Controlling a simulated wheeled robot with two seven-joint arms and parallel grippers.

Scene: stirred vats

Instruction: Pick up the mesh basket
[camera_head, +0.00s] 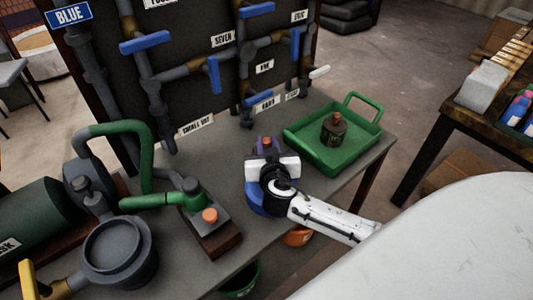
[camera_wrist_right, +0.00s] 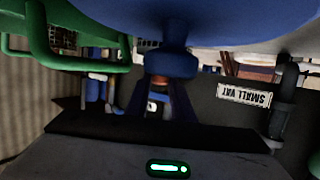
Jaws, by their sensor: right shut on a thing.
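My right gripper (camera_head: 265,150) is over the grey bench, at the end of my white and black arm. It is shut on a small dark purplish thing with a reddish top (camera_head: 266,141), mostly hidden by the gripper and wrist. In the right wrist view my fingers (camera_wrist_right: 155,103) also show close together, with a reddish-brown spot between them. I cannot make out a mesh basket for certain in either view; I cannot tell whether the held thing is part of it. My left gripper is not in view.
A green tray (camera_head: 305,153) with a dark jar (camera_head: 333,129) stands right of my gripper. Pipes with blue valve handles (camera_head: 146,43) rise behind. A green-handled pump (camera_head: 190,190) and round grey vessel (camera_head: 118,255) stand left. Bare bench (camera_head: 180,265) lies in front.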

